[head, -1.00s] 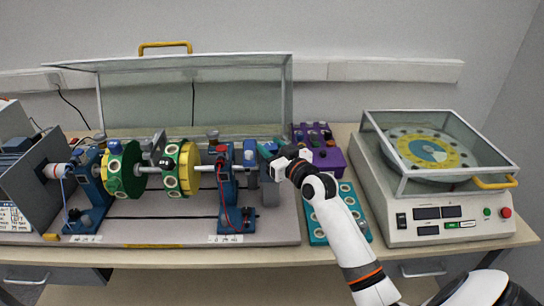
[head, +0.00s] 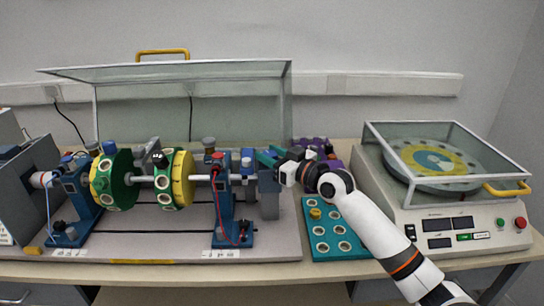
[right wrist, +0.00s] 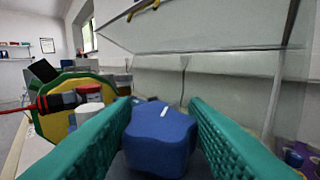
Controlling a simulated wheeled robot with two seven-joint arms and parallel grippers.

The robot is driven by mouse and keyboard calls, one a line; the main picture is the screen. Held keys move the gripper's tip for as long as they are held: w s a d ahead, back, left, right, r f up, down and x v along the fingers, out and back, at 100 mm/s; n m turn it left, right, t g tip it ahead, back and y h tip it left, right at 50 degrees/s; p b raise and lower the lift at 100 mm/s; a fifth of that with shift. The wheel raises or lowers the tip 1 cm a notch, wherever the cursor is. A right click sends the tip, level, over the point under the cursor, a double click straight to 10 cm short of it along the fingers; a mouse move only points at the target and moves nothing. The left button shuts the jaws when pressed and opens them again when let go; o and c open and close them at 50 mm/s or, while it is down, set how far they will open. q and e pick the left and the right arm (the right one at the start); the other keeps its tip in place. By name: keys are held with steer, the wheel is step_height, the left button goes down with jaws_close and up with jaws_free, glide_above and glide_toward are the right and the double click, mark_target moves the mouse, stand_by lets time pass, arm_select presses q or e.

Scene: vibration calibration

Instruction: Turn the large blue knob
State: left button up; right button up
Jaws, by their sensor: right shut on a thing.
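The large blue knob (right wrist: 160,138) has a lobed shape and a short white mark on top. In the right wrist view it sits between the two teal fingers of my right gripper (right wrist: 160,125). The jaws are shut on its sides. In the head view my right gripper (head: 268,158) is at the right end of the shaft rig, by a grey post (head: 270,200), and hides most of the knob there. My left gripper is not in view.
Two green-and-yellow discs (head: 174,180) sit on the shaft left of the gripper. A clear raised cover (head: 190,100) stands behind. A teal tray (head: 338,250) with round holes lies to the right, then a covered turntable machine (head: 450,225).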

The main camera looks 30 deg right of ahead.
steer(key=o, duration=1)
steer(key=shift+w+f, duration=0.1)
steer(key=shift+w, duration=0.1)
steer(key=shift+c, duration=0.2)
steer(key=b+v, duration=0.2)
steer(key=v, duration=1)
